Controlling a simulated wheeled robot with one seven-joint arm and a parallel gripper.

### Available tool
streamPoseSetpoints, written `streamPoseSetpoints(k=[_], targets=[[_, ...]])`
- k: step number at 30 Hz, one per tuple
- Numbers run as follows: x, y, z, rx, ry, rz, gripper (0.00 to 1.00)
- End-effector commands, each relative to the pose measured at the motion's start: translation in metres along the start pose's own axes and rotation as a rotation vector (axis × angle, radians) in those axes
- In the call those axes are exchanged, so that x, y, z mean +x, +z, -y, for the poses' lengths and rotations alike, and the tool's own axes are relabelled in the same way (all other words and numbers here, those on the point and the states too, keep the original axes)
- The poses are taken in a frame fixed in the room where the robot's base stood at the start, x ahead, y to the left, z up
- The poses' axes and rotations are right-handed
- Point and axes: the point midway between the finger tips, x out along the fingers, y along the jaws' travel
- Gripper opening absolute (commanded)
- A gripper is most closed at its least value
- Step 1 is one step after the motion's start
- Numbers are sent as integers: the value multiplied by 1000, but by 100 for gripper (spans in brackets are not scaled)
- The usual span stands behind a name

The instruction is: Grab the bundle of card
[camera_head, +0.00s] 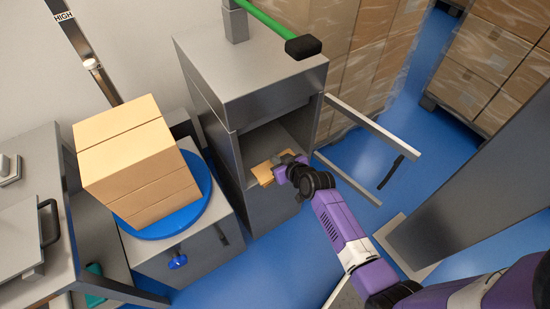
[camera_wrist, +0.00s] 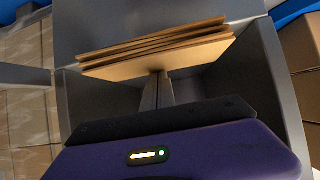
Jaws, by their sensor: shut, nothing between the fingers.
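The bundle of card (camera_head: 263,174) is a small stack of flat tan sheets in the open compartment of the grey metal cabinet (camera_head: 228,105). In the wrist view the bundle (camera_wrist: 150,52) shows as several layered sheets, slightly fanned and tilted in the picture. My gripper (camera_head: 283,168) reaches into the compartment from the right. In the wrist view its fingers (camera_wrist: 158,77) are shut together and empty, with their tips at the near edge of the bundle. I cannot tell whether they touch it.
Two grey bars (camera_head: 370,125) stick out right of the opening. A cardboard box (camera_head: 135,160) sits on a blue turntable (camera_head: 170,220) to the left. Wrapped carton stacks (camera_head: 350,50) stand behind.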

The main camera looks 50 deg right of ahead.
Motion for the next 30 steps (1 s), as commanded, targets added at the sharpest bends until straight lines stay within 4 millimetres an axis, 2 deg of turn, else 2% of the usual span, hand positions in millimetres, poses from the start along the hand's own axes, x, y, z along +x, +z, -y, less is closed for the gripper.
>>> streamPoseSetpoints(k=[1, 2, 10, 17, 30], targets=[[0, 16, 1, 0, -4, 30, 0], [0, 16, 1, 0, -4, 30, 0], [-8, 3, 1, -1, -5, 30, 0], [-7, -1, 4, -2, -4, 26, 0], [-75, 41, 3, -2, -3, 20, 0]])
